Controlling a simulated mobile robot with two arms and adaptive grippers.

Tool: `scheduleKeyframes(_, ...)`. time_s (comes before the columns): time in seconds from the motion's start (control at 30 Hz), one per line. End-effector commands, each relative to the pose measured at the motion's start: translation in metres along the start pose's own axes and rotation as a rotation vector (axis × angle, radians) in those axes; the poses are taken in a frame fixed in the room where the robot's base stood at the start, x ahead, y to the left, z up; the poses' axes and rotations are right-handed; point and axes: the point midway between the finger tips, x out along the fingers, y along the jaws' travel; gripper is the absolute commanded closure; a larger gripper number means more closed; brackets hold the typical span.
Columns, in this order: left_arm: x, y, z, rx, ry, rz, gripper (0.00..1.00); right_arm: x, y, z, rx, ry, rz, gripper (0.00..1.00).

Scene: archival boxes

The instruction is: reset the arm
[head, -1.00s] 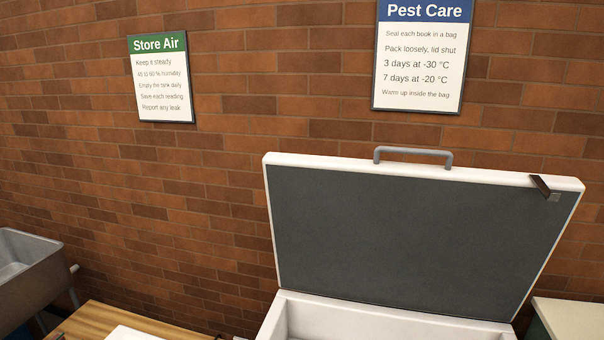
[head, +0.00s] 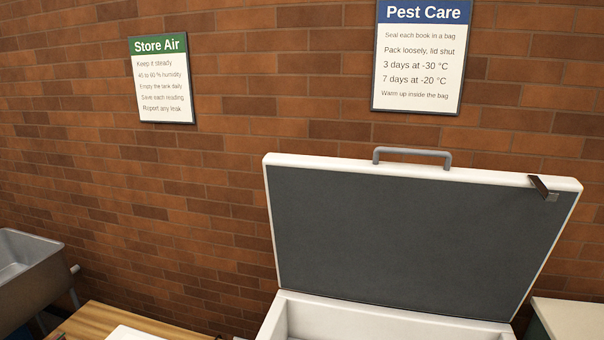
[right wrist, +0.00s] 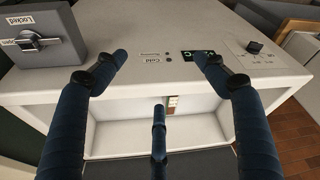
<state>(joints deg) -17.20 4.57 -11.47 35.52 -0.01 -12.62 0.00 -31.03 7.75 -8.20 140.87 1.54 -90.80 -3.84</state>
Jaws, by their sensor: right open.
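My right gripper (right wrist: 160,75) shows in the right wrist view, its dark blue fingers spread wide with nothing between them. It is over the white chest (right wrist: 100,110), whose front panel has a dark display and a knob. My left gripper is not in the head view, and my right gripper does not show there either. In the head view the white chest freezer (head: 365,316) stands with its grey-lined lid (head: 410,240) raised. A grey handle (head: 412,153) is on the lid's top edge.
A grey lock box (right wrist: 38,42) labelled "Locked" is at the upper left of the right wrist view. In the head view a metal sink (head: 30,275) stands at the left, a wooden surface (head: 85,322) at the bottom, and a pale surface (head: 570,318) at the right.

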Motion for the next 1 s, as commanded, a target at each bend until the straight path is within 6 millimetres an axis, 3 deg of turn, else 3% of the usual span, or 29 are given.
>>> scheduleKeyframes(0.07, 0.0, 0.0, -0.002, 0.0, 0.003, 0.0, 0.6, -0.006, 0.01, 0.017, 0.114, -0.016, 0.035, 0.28)
scheduleKeyframes(0.47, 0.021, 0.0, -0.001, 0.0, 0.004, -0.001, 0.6, 0.116, 0.005, 0.037, 0.092, -0.055, 0.02, 0.28)
scheduleKeyframes(0.63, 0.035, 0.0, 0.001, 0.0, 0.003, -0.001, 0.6, 0.189, 0.0, 0.066, 0.087, -0.084, 0.013, 0.28)
scheduleKeyframes(0.77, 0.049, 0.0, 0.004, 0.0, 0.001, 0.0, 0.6, 0.261, -0.006, 0.107, 0.082, -0.112, 0.008, 0.28)
scheduleKeyframes(0.9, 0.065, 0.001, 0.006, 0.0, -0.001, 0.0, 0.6, 0.332, -0.013, 0.166, 0.075, -0.146, 0.002, 0.28)
scheduleKeyframes(1.0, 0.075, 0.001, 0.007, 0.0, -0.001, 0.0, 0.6, 0.373, -0.019, 0.213, 0.07, -0.169, -0.002, 0.28)
